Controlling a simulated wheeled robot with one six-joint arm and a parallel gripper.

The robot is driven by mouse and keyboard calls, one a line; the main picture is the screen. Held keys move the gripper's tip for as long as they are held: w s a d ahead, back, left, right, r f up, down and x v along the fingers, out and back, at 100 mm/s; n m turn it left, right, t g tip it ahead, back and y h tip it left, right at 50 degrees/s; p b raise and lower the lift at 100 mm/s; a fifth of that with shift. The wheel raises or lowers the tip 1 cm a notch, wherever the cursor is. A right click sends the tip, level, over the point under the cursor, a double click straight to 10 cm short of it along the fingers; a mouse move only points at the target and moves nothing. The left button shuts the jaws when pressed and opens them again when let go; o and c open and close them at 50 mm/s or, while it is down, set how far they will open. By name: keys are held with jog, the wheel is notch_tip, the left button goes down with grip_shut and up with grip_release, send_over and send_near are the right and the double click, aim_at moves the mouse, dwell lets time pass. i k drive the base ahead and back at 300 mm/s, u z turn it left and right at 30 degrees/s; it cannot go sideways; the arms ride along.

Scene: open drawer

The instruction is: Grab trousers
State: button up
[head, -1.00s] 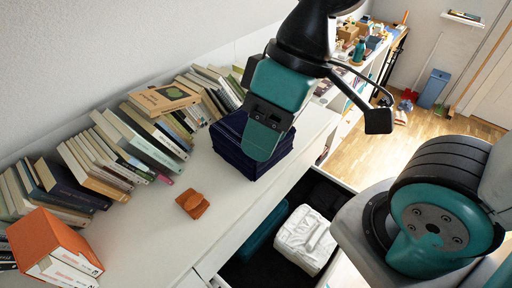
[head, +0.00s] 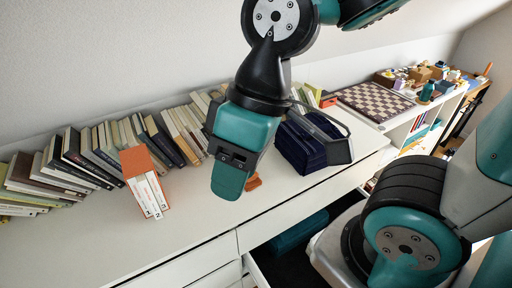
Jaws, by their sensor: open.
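A folded navy cloth stack (head: 299,150) sits on the white dresser top behind my gripper. Part of it is hidden, and I cannot tell whether it is the trousers. A teal folded item (head: 299,233) lies in the open drawer (head: 262,270), partly hidden by my own body. My gripper (head: 282,168) is open and empty above the dresser top, in front of the navy stack and apart from it as far as I can see.
Many books (head: 90,158) lean along the wall. An orange-cased book set (head: 146,183) stands on the dresser. A small orange object (head: 254,183) is partly hidden by my gripper. A chessboard (head: 375,102) lies farther right. The front left dresser top is clear.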

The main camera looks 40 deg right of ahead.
aim_at(306, 155)
jog(key=u, duration=1.2)
jog(key=k, duration=0.95)
jog(key=z, duration=1.45)
jog(key=i, duration=1)
